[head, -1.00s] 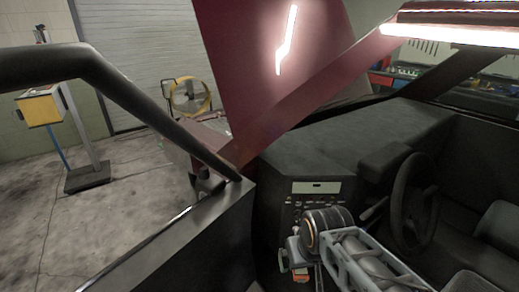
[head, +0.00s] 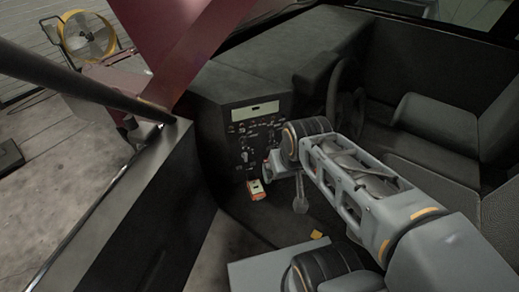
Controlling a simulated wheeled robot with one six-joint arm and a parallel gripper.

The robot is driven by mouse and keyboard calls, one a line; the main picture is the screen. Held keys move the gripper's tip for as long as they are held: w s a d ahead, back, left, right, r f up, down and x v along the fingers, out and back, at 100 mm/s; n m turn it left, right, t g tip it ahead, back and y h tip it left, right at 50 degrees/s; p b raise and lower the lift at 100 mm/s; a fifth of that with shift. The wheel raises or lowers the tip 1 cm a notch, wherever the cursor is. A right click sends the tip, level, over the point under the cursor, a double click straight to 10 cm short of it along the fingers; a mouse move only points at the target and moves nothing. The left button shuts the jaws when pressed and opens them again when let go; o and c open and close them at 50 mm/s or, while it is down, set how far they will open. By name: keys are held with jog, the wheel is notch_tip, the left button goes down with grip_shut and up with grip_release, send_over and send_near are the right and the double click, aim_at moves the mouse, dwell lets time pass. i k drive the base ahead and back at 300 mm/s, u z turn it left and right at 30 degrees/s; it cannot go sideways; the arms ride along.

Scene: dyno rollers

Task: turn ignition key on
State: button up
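The car's dash has a centre panel (head: 256,125) with a pale display and rows of dark controls. I cannot pick out the ignition key for certain. A small orange-red and white piece (head: 256,189) shows just below the panel, beside my gripper; I cannot tell whether it is a key tag. My gripper (head: 268,170) is at the end of my arm, close in front of the panel's lower right part. Its fingers are small and partly hidden by my wrist, so their opening and any hold are unclear.
The steering wheel (head: 345,105) is right of my wrist, with dark seats (head: 450,115) beyond. A grey lever (head: 300,198) stands under my wrist. The open door (head: 150,220) and red pillar (head: 190,55) bound the left. A yellow fan (head: 86,36) stands outside.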

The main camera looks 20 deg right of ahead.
aim_at(242, 138)
jog(key=z, duration=1.15)
jog(key=k, duration=1.2)
jog(key=u, duration=1.55)
jog(key=i, duration=0.5)
